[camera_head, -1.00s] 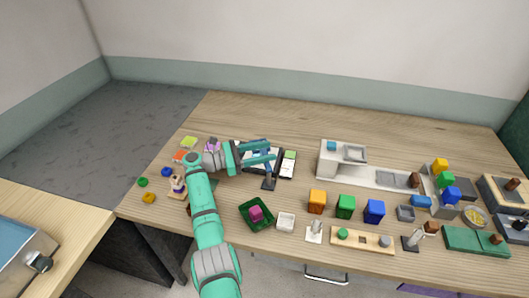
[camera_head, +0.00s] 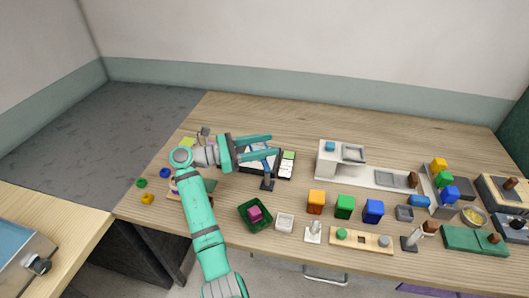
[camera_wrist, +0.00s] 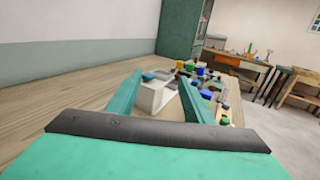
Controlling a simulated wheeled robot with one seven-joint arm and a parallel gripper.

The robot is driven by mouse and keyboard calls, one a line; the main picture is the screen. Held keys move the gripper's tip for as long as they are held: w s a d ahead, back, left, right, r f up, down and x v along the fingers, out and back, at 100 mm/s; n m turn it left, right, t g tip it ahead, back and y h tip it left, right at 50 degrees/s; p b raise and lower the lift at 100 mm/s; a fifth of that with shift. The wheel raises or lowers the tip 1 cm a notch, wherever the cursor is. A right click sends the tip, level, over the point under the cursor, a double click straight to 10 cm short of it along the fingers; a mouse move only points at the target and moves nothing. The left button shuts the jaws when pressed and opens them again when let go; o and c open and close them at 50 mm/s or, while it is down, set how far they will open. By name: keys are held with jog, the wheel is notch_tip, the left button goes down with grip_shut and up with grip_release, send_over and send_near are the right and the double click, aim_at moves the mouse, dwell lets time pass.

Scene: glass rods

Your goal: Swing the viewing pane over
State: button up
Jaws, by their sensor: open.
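My gripper (camera_head: 273,146) is open, its two teal fingers spread and pointing right above the back left of the table. In the wrist view the fingers (camera_wrist: 160,82) have nothing visible gripped between them. Just below and in front of them in the head view is a small dark stand (camera_head: 267,184) with a bluish part (camera_head: 264,166) above it, which may be the viewing pane. A dark-framed panel with white and green patches (camera_head: 287,166) lies beside it. The fingers partly cover this group, so the pane's edges and angle are unclear.
A green tray (camera_head: 243,217) holding a magenta cube and a white dish (camera_head: 285,223) stand nearer the front. Orange (camera_head: 315,202), green and blue blocks are to the right. The back of the table is clear.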

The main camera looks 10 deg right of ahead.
jog(key=s+a+r, duration=0.1)
jog(key=s+r, duration=0.2)
jog(key=s, duration=0.3)
jog(key=shift+s+a, duration=0.2)
jog(key=shift+a, duration=0.1)
